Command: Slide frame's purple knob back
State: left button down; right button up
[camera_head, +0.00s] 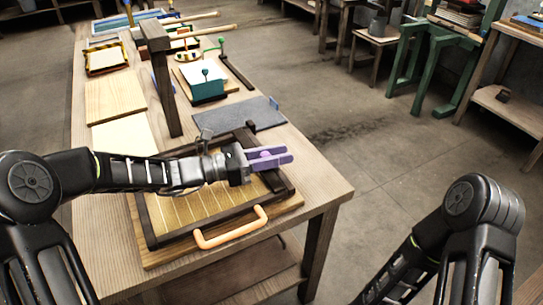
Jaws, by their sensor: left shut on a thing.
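The mould frame (151,240) is dark, with a slatted yellowish bed and an orange handle (231,228) on its near side. It lies on the wooden table. My left gripper (280,157) reaches in from the left over the frame's right part. Its lilac fingers are shut on the purple knob (265,154), which shows only as a small darker purple patch between them. A dark bar (280,183) of the frame runs beneath the fingers. My right arm shows at the lower right; its gripper is out of view.
Behind the frame lie a grey slab (240,115), a dark wooden post with an arm (166,80), a teal block (208,86) and pale boards (115,95). The floor right of the table is clear up to a green stand (440,60).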

pick_arm(q)
jog(key=c, duration=1.1)
grip_release()
jog(key=shift+w+d, duration=0.1)
jog(key=shift+d, duration=0.1)
jog(key=shift+a, duration=0.1)
jog(key=shift+v, duration=3.8)
